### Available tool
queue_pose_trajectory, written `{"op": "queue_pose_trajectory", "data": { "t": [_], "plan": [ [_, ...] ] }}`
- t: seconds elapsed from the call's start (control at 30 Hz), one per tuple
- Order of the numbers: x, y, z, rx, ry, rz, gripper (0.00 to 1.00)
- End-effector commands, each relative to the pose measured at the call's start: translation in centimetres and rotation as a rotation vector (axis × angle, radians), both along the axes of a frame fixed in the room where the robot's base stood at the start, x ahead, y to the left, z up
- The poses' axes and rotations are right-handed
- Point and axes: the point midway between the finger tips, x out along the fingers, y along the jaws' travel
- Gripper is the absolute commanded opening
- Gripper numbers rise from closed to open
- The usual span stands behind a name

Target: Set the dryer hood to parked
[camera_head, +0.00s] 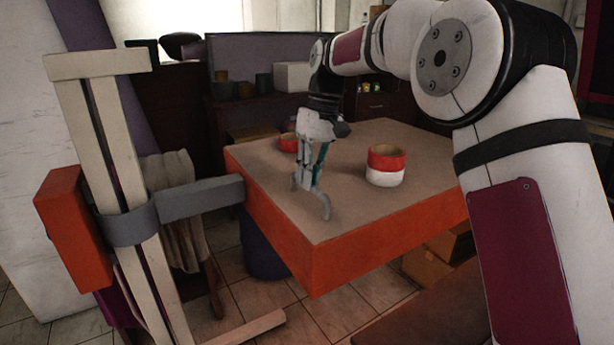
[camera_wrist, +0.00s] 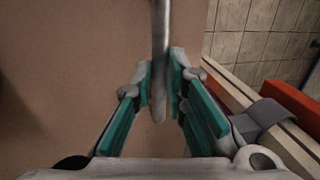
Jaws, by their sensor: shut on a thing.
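The dryer hood looks to be the large orange slab with a brown top (camera_head: 390,222). A grey arm (camera_head: 200,199) joins its left side to a pale upright stand (camera_head: 95,130). A grey bar handle (camera_head: 326,207) stands on the slab's top near the front left edge. My gripper (camera_head: 312,184) points down from above and is shut on this handle. In the wrist view the handle (camera_wrist: 160,45) runs between the teal fingers of my gripper (camera_wrist: 160,88). The slab's underside is hidden.
A red and white ring-shaped piece (camera_head: 386,166) stands on the slab's top, and another red one (camera_head: 289,143) is partly behind my gripper. An orange block (camera_head: 74,228) sits on the stand's left side. Dark shelves with pots (camera_head: 243,90) are behind. Cardboard boxes (camera_head: 428,265) lie below.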

Motion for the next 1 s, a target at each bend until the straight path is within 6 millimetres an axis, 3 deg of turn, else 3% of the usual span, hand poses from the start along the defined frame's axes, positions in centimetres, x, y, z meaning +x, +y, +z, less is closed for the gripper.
{"op": "queue_pose_trajectory", "data": {
  "t": [0.03,0.27,0.3,0.37,0.77,1.0],
  "plan": [
    [0.8,-0.3,0.2,0.0,-0.027,-0.005,0.0],
    [0.8,-0.4,0.3,0.0,-0.03,-0.006,0.0],
    [0.8,-0.4,0.3,-0.001,-0.029,-0.006,0.2],
    [0.8,-0.4,0.2,0.0,-0.029,-0.006,0.33],
    [0.6,-0.2,0.7,0.002,-0.022,-0.004,0.33],
    [1.1,-0.8,4.3,0.003,-0.025,-0.005,0.33]
  ]
}}
